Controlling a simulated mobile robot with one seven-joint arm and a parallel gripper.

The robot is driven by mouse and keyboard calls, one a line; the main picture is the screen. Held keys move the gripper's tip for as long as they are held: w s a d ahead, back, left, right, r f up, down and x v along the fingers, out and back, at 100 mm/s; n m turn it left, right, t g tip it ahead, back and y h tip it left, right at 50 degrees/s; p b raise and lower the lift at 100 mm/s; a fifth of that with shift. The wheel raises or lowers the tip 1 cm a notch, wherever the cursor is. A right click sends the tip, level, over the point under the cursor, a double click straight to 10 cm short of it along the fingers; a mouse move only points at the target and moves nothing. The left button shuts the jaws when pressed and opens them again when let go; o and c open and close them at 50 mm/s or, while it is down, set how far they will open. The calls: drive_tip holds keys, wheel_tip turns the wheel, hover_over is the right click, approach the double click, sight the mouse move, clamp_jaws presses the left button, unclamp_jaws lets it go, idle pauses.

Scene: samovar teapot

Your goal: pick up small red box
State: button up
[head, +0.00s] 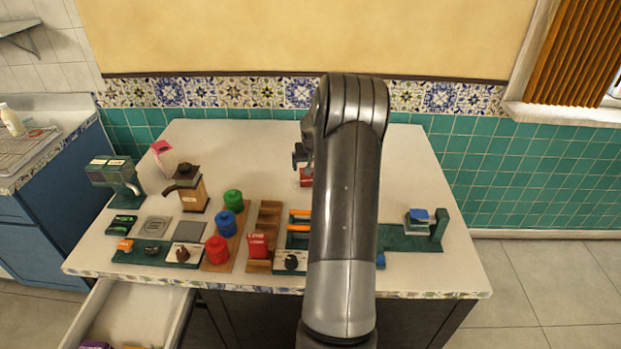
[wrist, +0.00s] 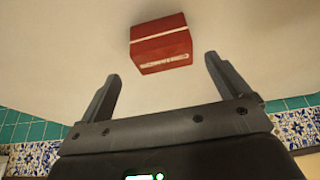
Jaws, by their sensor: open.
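A small red box (wrist: 160,45) with white lettering on one side lies on the pale tabletop in the wrist view. It is ahead of my gripper (wrist: 162,85), roughly in line with the gap between the two fingers and apart from both. My gripper is open and empty. In the head view, part of the red box (head: 306,177) shows at the left edge of my arm, and my arm hides the rest. My gripper (head: 301,156) is partly hidden there, close to the box. A second red packet (head: 258,245) with white lettering stands in a wooden rack near the table's front.
The table's left half holds a coffee grinder (head: 190,188), a green machine (head: 115,173), a pink-topped carton (head: 163,156) and coloured canisters (head: 228,222). A green stand (head: 415,238) is at the right. An open drawer (head: 130,310) juts out front left. The tabletop's back is largely clear.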

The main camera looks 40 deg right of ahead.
drive_tip(key=x, duration=0.5)
drive_tip(key=shift+w+a, duration=0.1)
drive_tip(key=shift+a, duration=0.15)
drive_tip(key=c, duration=1.1)
